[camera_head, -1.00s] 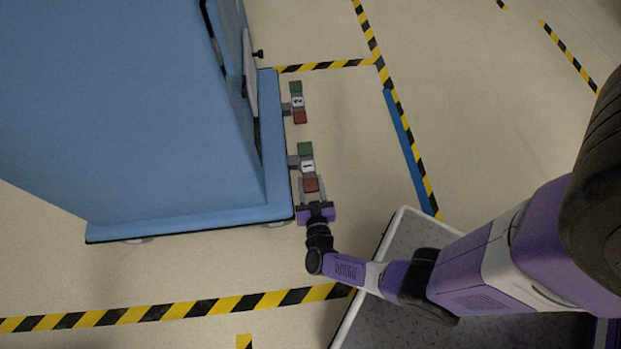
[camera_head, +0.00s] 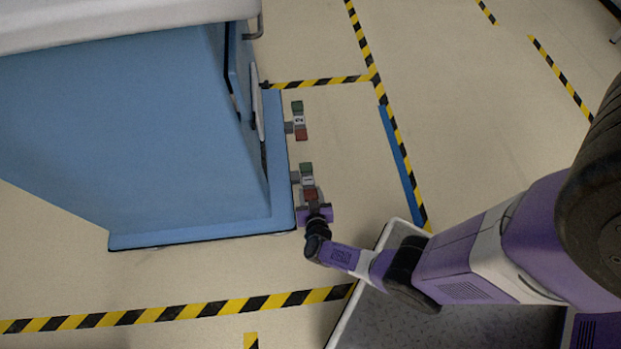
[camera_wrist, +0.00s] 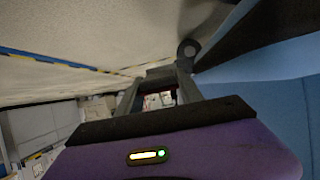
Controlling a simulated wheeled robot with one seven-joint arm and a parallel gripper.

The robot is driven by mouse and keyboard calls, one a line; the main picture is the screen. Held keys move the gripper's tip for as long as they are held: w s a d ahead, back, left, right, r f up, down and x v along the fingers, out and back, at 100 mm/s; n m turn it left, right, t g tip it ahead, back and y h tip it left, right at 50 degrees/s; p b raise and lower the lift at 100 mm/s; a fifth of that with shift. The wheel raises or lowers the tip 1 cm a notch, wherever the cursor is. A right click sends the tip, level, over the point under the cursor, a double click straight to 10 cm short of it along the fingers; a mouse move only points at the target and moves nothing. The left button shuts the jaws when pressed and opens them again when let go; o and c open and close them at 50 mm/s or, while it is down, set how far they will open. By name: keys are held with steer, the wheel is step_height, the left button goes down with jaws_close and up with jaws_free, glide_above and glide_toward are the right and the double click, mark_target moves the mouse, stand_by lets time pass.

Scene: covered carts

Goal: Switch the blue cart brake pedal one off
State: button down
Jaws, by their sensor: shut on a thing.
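The blue cart (camera_head: 110,130) stands at the left with two brake pedals on its right side. Pedal one (camera_head: 307,181), the nearer, has a green far end and a red near end. Pedal two (camera_head: 299,120) is farther up the cart's side, also green and red. My gripper (camera_head: 312,199) is shut on the red end of pedal one. In the wrist view, the fingers of my gripper (camera_wrist: 160,80) meet a dark block at their tips. The pedal's label and exact tilt are too small to read there.
Yellow-black floor tape (camera_head: 180,312) runs in front of the cart, with another strip (camera_head: 368,50) to the right. A blue floor strip (camera_head: 396,150) lies right of the pedals. Open floor lies between the pedals and that strip.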

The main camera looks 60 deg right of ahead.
steer(key=c, duration=0.8)
jaws_free()
steer(key=shift+o, duration=0.2)
steer(key=p+v, duration=0.3)
steer(key=v, duration=0.5)
steer(key=shift+p, duration=0.3)
